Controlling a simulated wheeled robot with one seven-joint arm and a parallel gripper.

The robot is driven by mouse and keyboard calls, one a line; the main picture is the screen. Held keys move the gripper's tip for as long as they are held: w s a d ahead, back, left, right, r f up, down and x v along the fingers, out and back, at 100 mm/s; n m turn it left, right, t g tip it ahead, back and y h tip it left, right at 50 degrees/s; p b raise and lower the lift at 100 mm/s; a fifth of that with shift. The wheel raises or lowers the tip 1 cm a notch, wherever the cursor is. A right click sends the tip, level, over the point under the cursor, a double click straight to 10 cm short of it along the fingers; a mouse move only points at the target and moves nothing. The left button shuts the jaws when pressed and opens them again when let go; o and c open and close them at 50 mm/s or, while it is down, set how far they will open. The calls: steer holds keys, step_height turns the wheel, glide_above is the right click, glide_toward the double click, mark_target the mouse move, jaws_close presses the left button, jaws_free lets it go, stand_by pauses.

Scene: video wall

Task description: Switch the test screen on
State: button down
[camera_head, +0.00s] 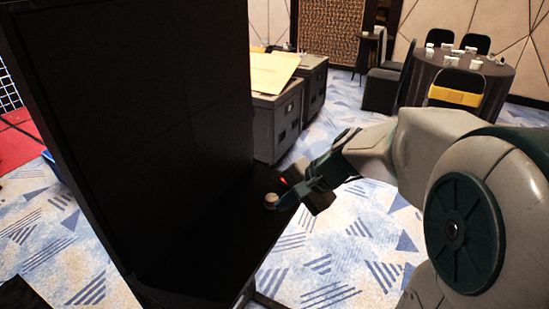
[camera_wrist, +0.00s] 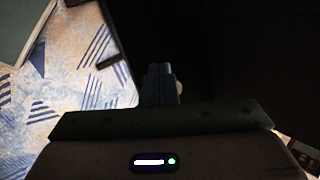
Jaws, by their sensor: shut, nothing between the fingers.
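A tall black screen (camera_head: 140,120) fills the left half of the head view. Its face is dark, with only faint panel seams showing. A black ledge (camera_head: 215,240) lies at its foot. A small round pale knob-like thing (camera_head: 271,198) sits over this ledge, and a sliver of it shows in the wrist view (camera_wrist: 180,88). My gripper (camera_head: 279,206) is just beside the knob-like thing, at its right. In the wrist view my gripper (camera_wrist: 160,69) is shut with its fingers together and empty. I cannot tell whether it touches the knob-like thing.
Grey cases (camera_head: 275,122) stand behind the ledge, with a yellowish board (camera_head: 273,72) on top. A round dark table (camera_head: 425,80) with chairs and cups is at the back right. Patterned blue-and-white carpet (camera_head: 345,265) lies open at the front right.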

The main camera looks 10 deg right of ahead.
steer(key=w+d+m+t, duration=0.3)
steer(key=w+m, duration=0.2)
steer(key=w, duration=0.5)
steer(key=w+d+f+m+t+y+p, duration=0.1)
steer(key=w+d+m+t, duration=0.2)
steer(key=w+m, duration=0.3)
steer(key=w+d, duration=0.1)
steer(key=w, duration=0.3)
steer(key=shift+w+d+m+p, duration=0.2)
steer(key=shift+d+m+p, duration=0.1)
steer(key=shift+f, duration=0.2)
steer(key=f+b, duration=0.1)
steer(key=f, duration=0.1)
steer(key=w+a+f+b, duration=0.1)
steer(key=f+b, duration=0.1)
steer(key=f, duration=0.1)
steer(key=a+f+b, duration=0.1)
steer(key=f+b, duration=0.1)
steer(key=shift+w+f, duration=0.2)
steer(key=shift+f, duration=0.05)
steer(key=shift+w+a+f+b, duration=0.15)
steer(key=shift+f+b, duration=0.15)
steer(key=shift+b, duration=0.25)
steer(key=shift+f, duration=0.15)
steer(key=shift+w+a+f+b, duration=0.1)
steer(key=shift+f+b, duration=0.15)
steer(key=shift+b, duration=0.4)
